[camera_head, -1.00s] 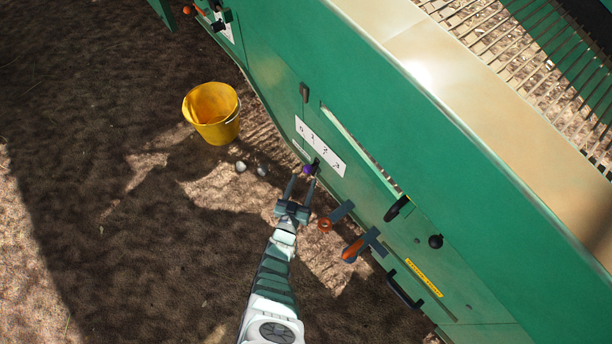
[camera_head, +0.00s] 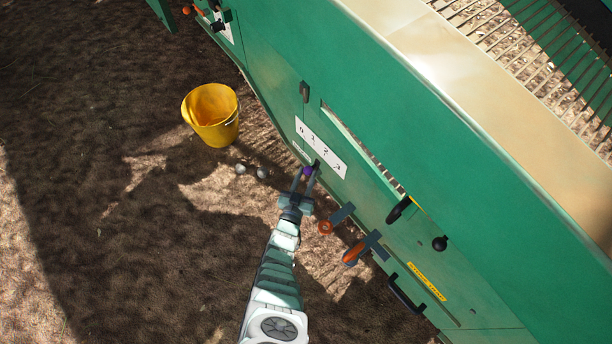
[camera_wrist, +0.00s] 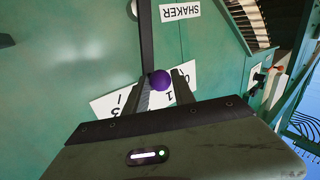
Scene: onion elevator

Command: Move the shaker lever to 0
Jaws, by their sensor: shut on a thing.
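The shaker lever's round purple knob (camera_head: 308,171) stands out from the green machine's side, at the lower edge of a white number plate (camera_head: 322,148). My gripper (camera_head: 306,173) is shut on the knob, with one finger on each side. In the wrist view the knob (camera_wrist: 160,80) shows between the fingertips, in front of the number plate (camera_wrist: 105,106). A "SHAKER" label (camera_wrist: 180,12) reads upside down there. The fingers and the knob hide part of the plate, so I cannot tell exactly which number the lever is at.
To the right of my gripper, two orange-handled levers (camera_head: 325,227) (camera_head: 353,252) stick out from the panel. A black knob (camera_head: 439,243) and a black handle (camera_head: 404,293) sit further right. A yellow bucket (camera_head: 212,115) stands on the open dirt ground at left.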

